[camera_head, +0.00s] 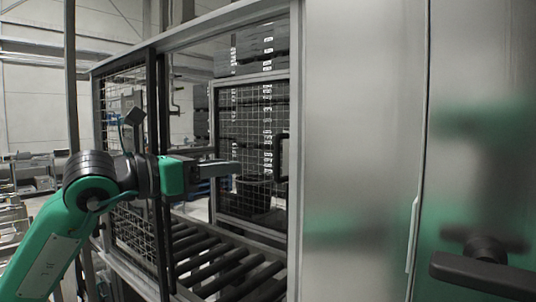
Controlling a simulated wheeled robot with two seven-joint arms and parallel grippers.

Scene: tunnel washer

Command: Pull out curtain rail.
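My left gripper (232,169) reaches in from the left, in front of the opening of a metal frame with mesh panels. Its grey fingers point right and show side-on, overlapping each other, so I cannot tell whether they are open or shut. I see nothing clearly held between them. I cannot clearly make out a curtain rail. Dark upright bars (163,240) stand at the left side of the opening, close behind my wrist. My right gripper is not in view.
A roller conveyor (222,262) runs through the opening below my gripper. A mesh panel (128,229) closes the left side, and a mesh gate (240,125) stands behind. A large steel panel (350,120) fills the right, with a black door handle (485,272).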

